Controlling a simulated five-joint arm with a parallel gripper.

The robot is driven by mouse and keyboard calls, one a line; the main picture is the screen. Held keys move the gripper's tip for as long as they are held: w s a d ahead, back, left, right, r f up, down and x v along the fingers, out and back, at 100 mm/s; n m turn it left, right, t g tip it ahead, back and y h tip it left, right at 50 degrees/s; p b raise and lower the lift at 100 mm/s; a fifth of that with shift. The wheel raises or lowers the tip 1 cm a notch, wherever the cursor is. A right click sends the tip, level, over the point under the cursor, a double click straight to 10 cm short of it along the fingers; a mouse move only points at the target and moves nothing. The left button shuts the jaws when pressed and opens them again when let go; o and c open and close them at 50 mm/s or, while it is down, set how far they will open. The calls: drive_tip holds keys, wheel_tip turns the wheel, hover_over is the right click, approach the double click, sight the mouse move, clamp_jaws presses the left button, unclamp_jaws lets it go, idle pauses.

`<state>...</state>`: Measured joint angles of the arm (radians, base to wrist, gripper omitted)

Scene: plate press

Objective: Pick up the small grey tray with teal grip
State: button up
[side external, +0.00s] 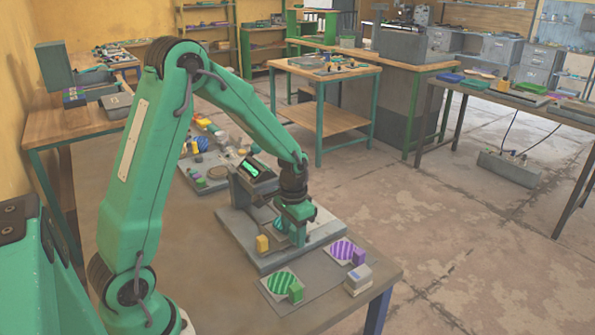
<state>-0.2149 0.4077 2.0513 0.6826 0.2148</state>
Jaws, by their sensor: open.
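My gripper (298,236) is open and points down over the grey press base (331,229), close to the press. A teal patch (281,225) shows right beside my fingers and is mostly hidden by them. It may be the tray with the teal grip, but I cannot make out its shape or whether my fingers touch it. A yellow block (262,243) is at the base's front left.
In front of the base, a grey mat holds a green-striped tray (281,282) with a green grip (296,292) and a purple-striped tray (343,249) with a purple grip (358,257). A grey box (357,279) stands near the table's right edge. Assorted small items lie behind the press.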

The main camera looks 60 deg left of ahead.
clamp_jaws()
drive_tip(key=shift+r, duration=0.2)
idle(0.3)
drive_tip(key=shift+r, duration=0.6)
drive_tip(key=r, duration=0.1)
drive_tip(key=d+r, duration=0.1)
drive_tip(key=r, duration=0.1)
drive_tip(key=shift+s, duration=0.1)
drive_tip(key=s+d+r, duration=0.3)
drive_tip(key=d+r, duration=0.3)
drive_tip(key=d, duration=0.4)
drive_tip(key=shift+s+r, duration=0.25)
